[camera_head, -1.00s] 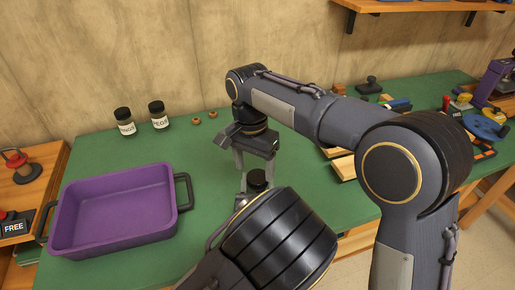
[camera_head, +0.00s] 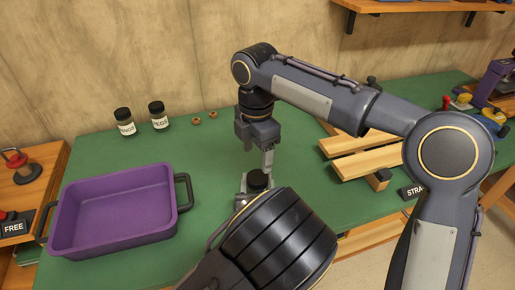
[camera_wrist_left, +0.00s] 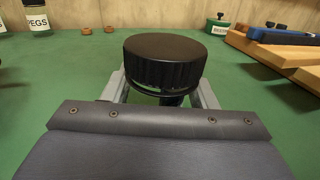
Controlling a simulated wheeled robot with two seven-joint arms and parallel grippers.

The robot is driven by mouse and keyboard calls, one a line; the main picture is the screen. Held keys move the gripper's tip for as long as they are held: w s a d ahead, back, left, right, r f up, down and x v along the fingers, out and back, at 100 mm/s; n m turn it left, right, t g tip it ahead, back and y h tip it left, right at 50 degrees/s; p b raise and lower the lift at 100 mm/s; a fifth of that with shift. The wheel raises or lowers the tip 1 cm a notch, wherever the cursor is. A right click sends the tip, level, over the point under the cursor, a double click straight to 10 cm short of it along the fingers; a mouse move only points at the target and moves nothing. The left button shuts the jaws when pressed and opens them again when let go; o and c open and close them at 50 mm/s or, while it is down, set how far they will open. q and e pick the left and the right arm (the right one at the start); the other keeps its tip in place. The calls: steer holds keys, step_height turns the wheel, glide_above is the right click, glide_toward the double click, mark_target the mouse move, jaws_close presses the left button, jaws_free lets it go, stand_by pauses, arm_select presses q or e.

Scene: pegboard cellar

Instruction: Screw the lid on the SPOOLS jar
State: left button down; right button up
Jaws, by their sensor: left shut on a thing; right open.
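The black ribbed lid (camera_wrist_left: 165,62) sits on top of the jar, roughly level, in the left wrist view. A narrow light gap shows under its rim. The jar's body and label are mostly hidden below. In the head view the lid (camera_head: 257,180) shows just beyond my left wrist. My left gripper (camera_wrist_left: 160,95) is shut on the jar from the near side, a finger on each side below the lid. My right gripper (camera_head: 263,166) points down just above the lid, its jaws open. One finger is seen nearly edge-on.
Two black-lidded labelled jars, one reading PEGS (camera_head: 159,118), stand at the back left beside two small brown spools (camera_head: 204,118). A purple tray (camera_head: 182,215) fills the left of the green bench. Wooden slats (camera_head: 365,155) lie at right, beyond my right arm.

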mark_target(258, 176)
steer(key=shift+d+r+n, duration=0.1)
steer(key=shift+r+n, duration=0.15)
steer(key=shift+n, duration=0.65)
steer(key=shift+f, duration=0.15)
steer(key=shift+f, duration=3.9)
